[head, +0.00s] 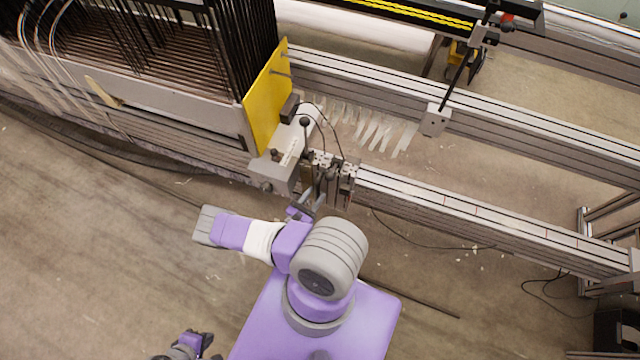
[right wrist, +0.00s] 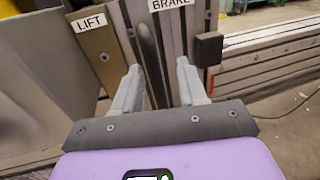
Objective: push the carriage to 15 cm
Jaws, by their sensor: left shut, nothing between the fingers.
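The carriage (head: 346,186), a metal block with upright levers, sits on the front rail (head: 440,205) beside a grey housing (head: 272,174). My right gripper (head: 304,208) is at its front side. In the right wrist view, my right gripper (right wrist: 160,88) is open, its fingers on either side of a dark upright lever (right wrist: 148,55), with gaps visible. A BRAKE label (right wrist: 170,4) is above, and a LIFT label (right wrist: 90,22) is on a tan plate to the left. My left gripper (head: 205,342) is shut and empty at the bottom edge, away from the carriage.
A yellow plate (head: 267,95) and a frame of dark rods (head: 160,50) stand left of the carriage. The front rail runs clear to the right, with small red marks along it. A cable (head: 430,245) lies on the floor.

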